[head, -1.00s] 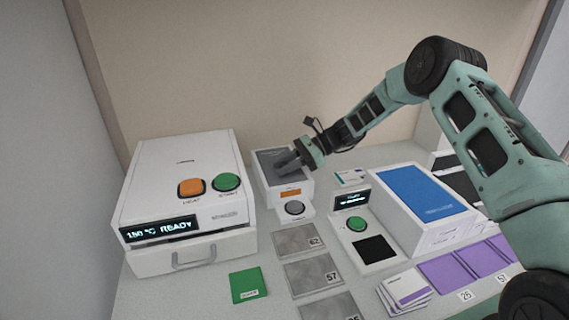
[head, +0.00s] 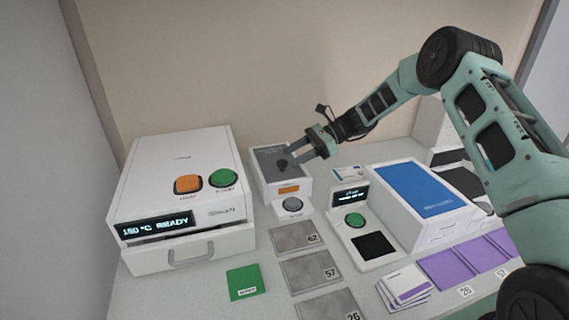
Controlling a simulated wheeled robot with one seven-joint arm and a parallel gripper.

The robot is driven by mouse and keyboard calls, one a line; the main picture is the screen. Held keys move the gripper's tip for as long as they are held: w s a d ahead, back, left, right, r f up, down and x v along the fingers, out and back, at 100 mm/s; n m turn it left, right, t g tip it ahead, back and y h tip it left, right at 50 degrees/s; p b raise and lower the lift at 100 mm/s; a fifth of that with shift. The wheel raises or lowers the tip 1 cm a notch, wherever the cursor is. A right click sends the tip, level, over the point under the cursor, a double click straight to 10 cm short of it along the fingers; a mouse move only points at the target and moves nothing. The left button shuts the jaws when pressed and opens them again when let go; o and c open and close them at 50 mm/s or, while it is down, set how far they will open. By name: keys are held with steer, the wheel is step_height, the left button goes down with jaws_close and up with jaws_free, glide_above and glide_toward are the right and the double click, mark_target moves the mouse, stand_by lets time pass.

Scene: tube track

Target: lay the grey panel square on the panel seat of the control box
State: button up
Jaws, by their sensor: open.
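A white box (head: 268,188), which I take as the control box, stands at the back middle, right of the large white oven-like unit. The grey panel (head: 268,157) lies on its top face, with a dark knob (head: 282,164) standing up from it. The panel's edges look roughly in line with the box's edges; a small skew cannot be told at this size. The seat under the panel is hidden. My gripper (head: 297,151) is open and empty, with its fingers just above and right of the knob, apparently apart from it.
The large white unit (head: 180,180) reads "150 °C READY". Grey numbered plates (head: 310,270) and a green square (head: 245,282) lie in front. A small display unit (head: 352,196) and a blue-topped white box (head: 415,190) stand at the right. Purple pads (head: 450,269) lie front right.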

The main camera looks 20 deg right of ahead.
steer(key=b+v, duration=0.1)
steer(key=v, duration=0.6)
steer(key=s+a+r+n+g+h, duration=0.25)
steer(key=s+a+n, duration=0.25)
steer(key=s+a, duration=0.4)
steer(key=s+a+r+n+g+h, duration=0.1)
steer(key=s+a+r+n+h, duration=0.1)
steer(key=s+a+n+h, duration=0.5)
steer(key=s+n+t+h, duration=0.3)
steer(key=s+n, duration=1)
steer(key=s, duration=1.3)
steer(key=shift+s+a+f+n, duration=0.25)
steer(key=shift+a+n, duration=0.15)
steer(key=shift+t, duration=0.25)
